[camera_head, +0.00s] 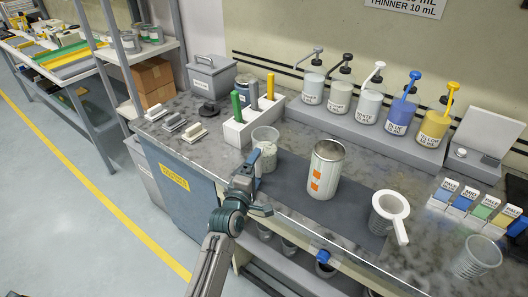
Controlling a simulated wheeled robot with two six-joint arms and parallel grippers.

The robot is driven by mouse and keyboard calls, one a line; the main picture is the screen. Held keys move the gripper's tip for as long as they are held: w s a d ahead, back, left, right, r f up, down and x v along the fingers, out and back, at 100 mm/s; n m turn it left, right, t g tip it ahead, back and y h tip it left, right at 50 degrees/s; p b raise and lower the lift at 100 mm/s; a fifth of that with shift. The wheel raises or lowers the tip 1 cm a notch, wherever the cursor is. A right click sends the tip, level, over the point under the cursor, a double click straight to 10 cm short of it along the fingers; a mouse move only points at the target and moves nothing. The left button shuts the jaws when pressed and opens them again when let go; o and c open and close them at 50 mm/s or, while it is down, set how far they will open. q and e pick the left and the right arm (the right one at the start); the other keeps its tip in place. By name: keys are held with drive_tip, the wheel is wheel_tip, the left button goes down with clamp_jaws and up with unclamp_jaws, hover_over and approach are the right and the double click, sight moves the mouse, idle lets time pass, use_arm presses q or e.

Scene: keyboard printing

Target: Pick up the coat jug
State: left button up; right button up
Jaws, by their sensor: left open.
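A clear cup with a pale speckled lower part (265,142) stands near the table's front edge. It may be the coat jug, but I see no label or handle that settles this. My left gripper (259,185) is open, close in front and to the left of this cup. One finger overlaps the cup's left side in the picture; I cannot tell whether it touches. The gripper appears empty. My right gripper does not show.
A metal can with orange labels (326,172) stands right of the cup on a dark mat. A white strainer (391,206) rests on another clear cup. A white holder with coloured handles (237,134) stands behind. Pump bottles (367,105) line the back.

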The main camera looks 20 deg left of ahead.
use_arm(q)
drive_tip(key=shift+s, duration=0.1)
drive_tip(key=c, duration=1.3)
drive_tip(key=shift+r, duration=0.15)
drive_tip(key=shift+r, duration=0.45)
drive_tip(key=shift+s+a+r+b, duration=0.25)
drive_tip(key=shift+s+r+b, duration=0.45)
drive_tip(key=shift+s, duration=1.95)
drive_tip(key=shift+s+a+r+b, duration=0.2)
drive_tip(key=shift+s+r+b, duration=0.45)
drive_tip(key=shift+s, duration=2.05)
drive_tip(key=shift+s+a+r+b, duration=0.25)
drive_tip(key=shift+s+r+b, duration=0.45)
drive_tip(key=shift+s, duration=1.95)
